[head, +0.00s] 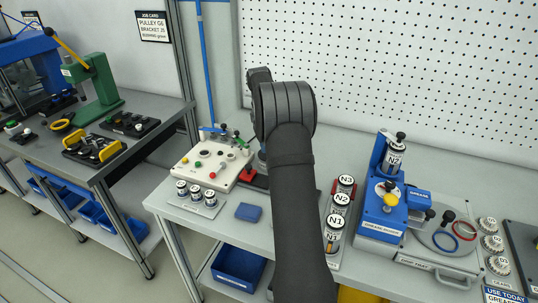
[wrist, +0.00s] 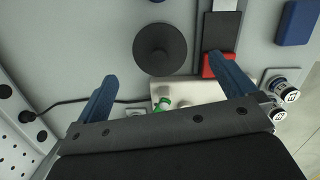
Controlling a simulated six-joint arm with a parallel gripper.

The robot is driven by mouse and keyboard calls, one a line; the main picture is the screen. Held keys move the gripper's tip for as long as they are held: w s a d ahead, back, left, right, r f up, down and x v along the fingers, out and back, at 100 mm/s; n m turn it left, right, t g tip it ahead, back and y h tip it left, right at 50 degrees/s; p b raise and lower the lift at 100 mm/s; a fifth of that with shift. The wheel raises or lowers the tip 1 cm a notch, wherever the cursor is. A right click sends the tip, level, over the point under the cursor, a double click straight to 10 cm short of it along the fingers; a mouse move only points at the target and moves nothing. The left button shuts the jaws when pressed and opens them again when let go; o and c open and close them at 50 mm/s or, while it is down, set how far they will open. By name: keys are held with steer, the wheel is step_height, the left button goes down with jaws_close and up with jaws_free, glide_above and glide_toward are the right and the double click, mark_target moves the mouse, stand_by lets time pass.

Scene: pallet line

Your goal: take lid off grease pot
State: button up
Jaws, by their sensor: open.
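My gripper (wrist: 162,67) is open and empty, its two blue fingers wide apart in the wrist view. Between and beyond the fingertips is a round dark disc with a knob at its centre (wrist: 160,48); I cannot tell whether it is the grease pot's lid. It is hidden behind my arm in the head view. In the head view a blue unit marked GREASE (head: 379,215) stands to the right of my arm, with a yellow knob (head: 390,200) on top. Which part is the grease pot is unclear. My gripper is well left of this unit.
A white panel with coloured buttons (head: 203,170) and a red-and-black piece (wrist: 222,40) are close by my gripper. Small cans (head: 197,193) and a blue pad (head: 248,212) lie left of my arm. Parts marked N1 to N3 (head: 341,199) stand right of it. A pegboard wall is behind.

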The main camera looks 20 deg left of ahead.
steer(key=shift+w+d+f, duration=0.1)
steer(key=shift+d+f, duration=0.05)
steer(key=shift+f, duration=1.35)
steer(key=shift+w+d+f, duration=0.1)
steer(key=shift+d+f, duration=0.05)
steer(key=shift+f, duration=1.3)
steer(key=c, duration=1.1)
steer(key=shift+o, duration=0.2)
